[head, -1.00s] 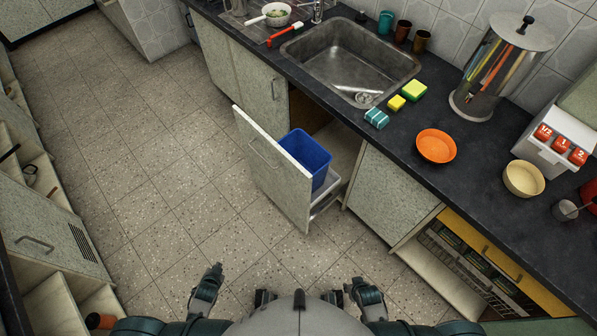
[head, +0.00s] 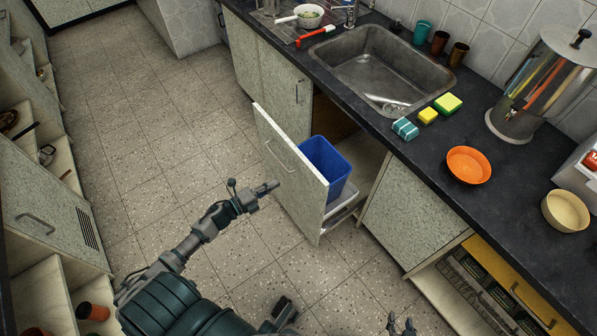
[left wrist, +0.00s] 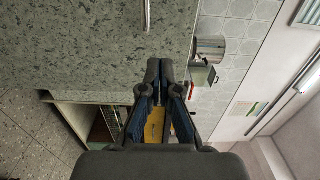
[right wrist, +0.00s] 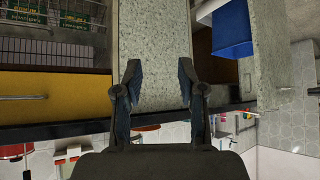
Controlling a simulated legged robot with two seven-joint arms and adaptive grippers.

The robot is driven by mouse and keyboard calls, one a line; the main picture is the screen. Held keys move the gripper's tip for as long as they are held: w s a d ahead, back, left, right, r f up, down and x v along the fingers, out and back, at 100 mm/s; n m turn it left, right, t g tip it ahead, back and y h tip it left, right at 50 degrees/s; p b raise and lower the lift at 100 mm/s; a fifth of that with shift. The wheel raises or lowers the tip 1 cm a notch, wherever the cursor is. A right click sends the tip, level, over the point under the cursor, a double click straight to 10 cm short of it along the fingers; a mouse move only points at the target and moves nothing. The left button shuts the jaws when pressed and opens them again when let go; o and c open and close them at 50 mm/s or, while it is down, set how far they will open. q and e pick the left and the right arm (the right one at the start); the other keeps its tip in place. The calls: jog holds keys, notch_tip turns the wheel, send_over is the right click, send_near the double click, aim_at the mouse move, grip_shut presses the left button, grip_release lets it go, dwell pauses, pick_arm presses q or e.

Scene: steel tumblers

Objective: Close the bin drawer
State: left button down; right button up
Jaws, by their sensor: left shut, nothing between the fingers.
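The bin drawer is pulled out from under the sink, its speckled front panel (head: 290,172) standing well clear of the cabinet. A blue bin (head: 326,168) sits upright in it; it also shows in the right wrist view (right wrist: 232,30). My left gripper (head: 272,187) is shut and empty, in front of the panel's outer face near its handle (head: 277,156). I cannot tell whether it touches. In the left wrist view the left gripper (left wrist: 160,68) points at a large speckled panel (left wrist: 90,50). My right gripper (head: 400,326) is low near the bottom edge; the right wrist view shows its fingers (right wrist: 160,78) apart and empty.
The dark counter (head: 395,160) above holds the sink (head: 378,70), sponges and an orange bowl (head: 468,165). Open shelving (head: 475,290) lies right of the drawer. The tiled floor (head: 150,130) left of the drawer is clear.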

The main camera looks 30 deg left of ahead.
aim_at(301, 167)
pick_arm(q)
jog(key=b+x, duration=0.1)
jog(key=x, duration=0.8)
jog(key=shift+w+d, duration=0.1)
jog(key=shift+w, duration=0.1)
pick_arm(e)
jog(key=w+r+t, duration=0.1)
jog(key=w+a+t, duration=0.1)
jog(key=w+r, duration=0.1)
jog(key=shift+w+a+r+t+y, duration=0.25)
jog(key=shift+w+r+t+y, duration=0.05)
jog(key=shift+w+t+y, duration=0.1)
jog(key=shift+a, duration=0.1)
